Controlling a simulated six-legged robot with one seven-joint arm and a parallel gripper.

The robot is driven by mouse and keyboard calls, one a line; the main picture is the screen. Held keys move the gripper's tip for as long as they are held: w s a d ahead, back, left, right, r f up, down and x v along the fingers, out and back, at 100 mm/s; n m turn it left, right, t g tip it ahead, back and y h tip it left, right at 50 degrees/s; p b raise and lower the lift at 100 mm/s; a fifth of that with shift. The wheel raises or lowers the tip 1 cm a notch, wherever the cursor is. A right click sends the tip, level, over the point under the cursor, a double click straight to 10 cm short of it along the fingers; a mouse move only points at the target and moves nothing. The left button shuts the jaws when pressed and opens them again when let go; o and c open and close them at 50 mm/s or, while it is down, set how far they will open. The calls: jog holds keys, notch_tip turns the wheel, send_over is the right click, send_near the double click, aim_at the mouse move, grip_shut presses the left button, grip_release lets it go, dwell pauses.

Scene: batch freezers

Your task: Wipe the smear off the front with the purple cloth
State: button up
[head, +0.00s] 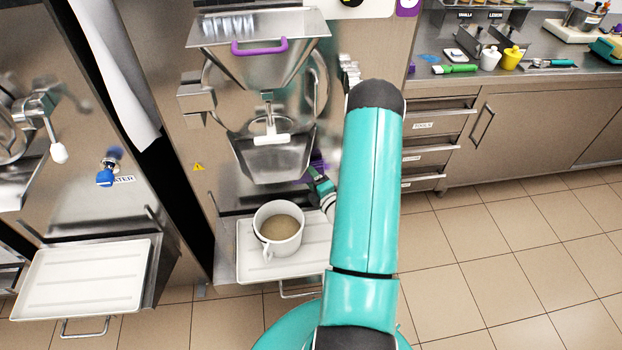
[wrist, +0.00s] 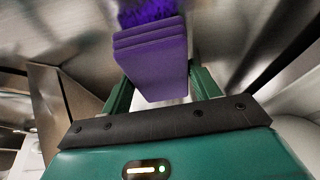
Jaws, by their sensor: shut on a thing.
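My gripper (head: 314,172) is at the front of the middle freezer (head: 215,150), just right of its metal hopper door and above the tray. In the wrist view my gripper (wrist: 160,90) is shut on the folded purple cloth (wrist: 150,55), which sits between the two green fingers. The cloth's fuzzy far end is against or very close to a shiny metal surface. In the head view only a bit of the purple cloth (head: 318,162) shows beside the fingers; my arm hides part of that area. I cannot make out the smear in either view.
A white mug (head: 279,228) with brown contents stands on the white tray (head: 252,268) below my gripper. The door's white handle (head: 271,140) is to the left. A second tray (head: 85,278) is at far left. A counter (head: 455,80) with tools stands right; the floor there is clear.

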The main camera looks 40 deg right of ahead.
aim_at(321, 174)
jog(key=shift+w+d, duration=0.35)
jog(key=shift+w, duration=0.2)
jog(key=shift+s+d, duration=1)
jog(key=shift+d, duration=0.5)
jog(key=shift+s+d, duration=1)
jog(key=shift+d, duration=0.45)
jog(key=shift+s+d, duration=1)
jog(key=shift+d, duration=0.5)
jog(key=shift+w, duration=0.1)
jog(key=shift+w+a+r, duration=0.1)
jog(key=shift+w+a, duration=0.65)
jog(key=shift+a, duration=0.35)
jog(key=shift+w+a, duration=0.4)
jog(key=shift+a, duration=0.25)
jog(key=shift+w+a, duration=0.35)
jog(key=shift+a, duration=0.3)
jog(key=shift+w+a, duration=0.4)
jog(key=shift+a, duration=0.25)
jog(key=shift+w+a, duration=1.05)
jog(key=shift+a, duration=0.3)
